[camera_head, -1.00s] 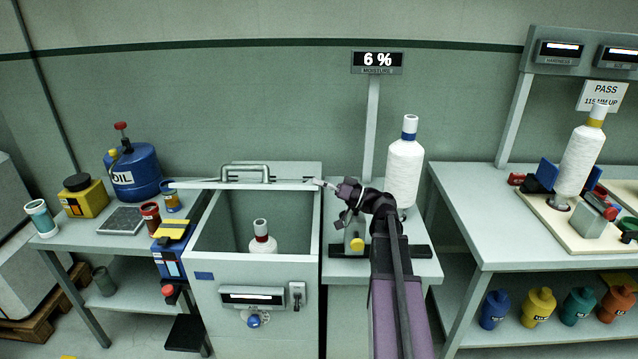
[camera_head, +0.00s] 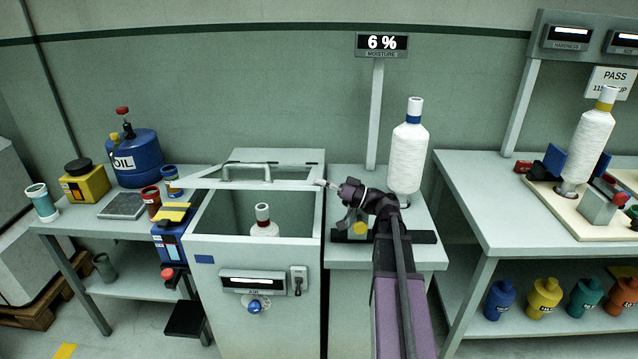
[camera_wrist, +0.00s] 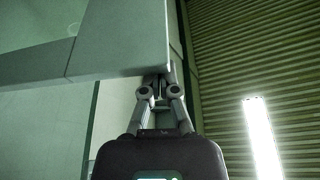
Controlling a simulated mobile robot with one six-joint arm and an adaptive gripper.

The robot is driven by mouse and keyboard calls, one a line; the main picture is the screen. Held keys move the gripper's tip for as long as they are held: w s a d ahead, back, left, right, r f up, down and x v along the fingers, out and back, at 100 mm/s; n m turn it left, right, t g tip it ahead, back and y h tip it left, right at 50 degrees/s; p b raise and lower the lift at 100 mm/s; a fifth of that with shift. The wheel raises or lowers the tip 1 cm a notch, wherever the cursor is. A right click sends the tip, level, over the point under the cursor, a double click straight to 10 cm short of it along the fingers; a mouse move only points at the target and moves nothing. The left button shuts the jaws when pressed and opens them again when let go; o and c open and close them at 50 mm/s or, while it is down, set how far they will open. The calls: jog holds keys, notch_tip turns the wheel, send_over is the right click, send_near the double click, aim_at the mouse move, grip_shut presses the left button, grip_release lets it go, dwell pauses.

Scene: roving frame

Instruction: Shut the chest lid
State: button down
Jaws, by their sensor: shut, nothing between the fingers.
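The chest (camera_head: 210,262) is a grey-green box with its top partly open. Its lid (camera_head: 290,157) is hinged at the back, carries a bar handle (camera_head: 246,167) and stands raised at a low angle, its front edge above the opening. A white bobbin (camera_head: 264,228) with a red band stands inside, its lower part hidden. My gripper (camera_head: 322,184) is shut and empty at the right end of the lid's front edge. In the wrist view, my fingers (camera_wrist: 159,92) are at the lid's corner (camera_wrist: 120,50); contact is unclear.
A side table (camera_head: 385,257) with a tall white bobbin (camera_head: 408,160) stands right of the chest, under my arm. A left bench (camera_head: 95,228) holds an oil can (camera_head: 133,160) and jars. A right bench (camera_head: 500,200) holds a bobbin fixture.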

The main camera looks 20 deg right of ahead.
jog(key=shift+r, duration=0.1)
notch_tip(320, 180, up, 4)
jog(key=w+p, duration=0.1)
jog(key=p, duration=0.3)
jog(key=w+b+v, duration=0.1)
jog(key=b+v, duration=0.2)
jog(key=v, duration=0.7)
jog(key=shift+s+d+f, duration=0.2)
jog(key=shift+d+f, duration=0.2)
jog(key=shift+d, duration=0.05)
